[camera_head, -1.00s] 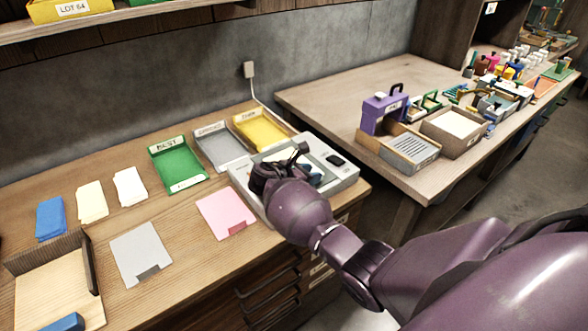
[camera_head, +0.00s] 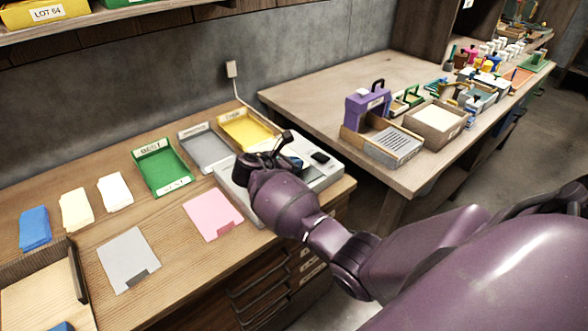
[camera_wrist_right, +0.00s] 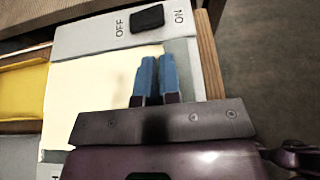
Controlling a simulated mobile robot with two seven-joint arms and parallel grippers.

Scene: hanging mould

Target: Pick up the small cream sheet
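A cream sheet (camera_wrist_right: 85,90) lies flat on the pale grey device in the wrist view. Its right edge runs by my fingers. In the head view my gripper hides most of the device's top, so the sheet does not show clearly there. My right gripper (camera_wrist_right: 158,60) has blue fingers, close together with a very narrow gap, over the sheet's right side. Finger shadows fall on the sheet to their left. Whether the fingers pinch anything is unclear. In the head view my right gripper (camera_head: 268,150) is over the device. My left gripper is not in view.
The device (camera_head: 325,180) carries a black OFF/ON switch (camera_wrist_right: 147,18). Green (camera_head: 162,170), grey (camera_head: 207,150) and yellow (camera_head: 245,133) trays stand behind it. Pink (camera_head: 212,214) and grey (camera_head: 128,260) sheets and blue, cream and white stacks lie left. A second table holds boxes.

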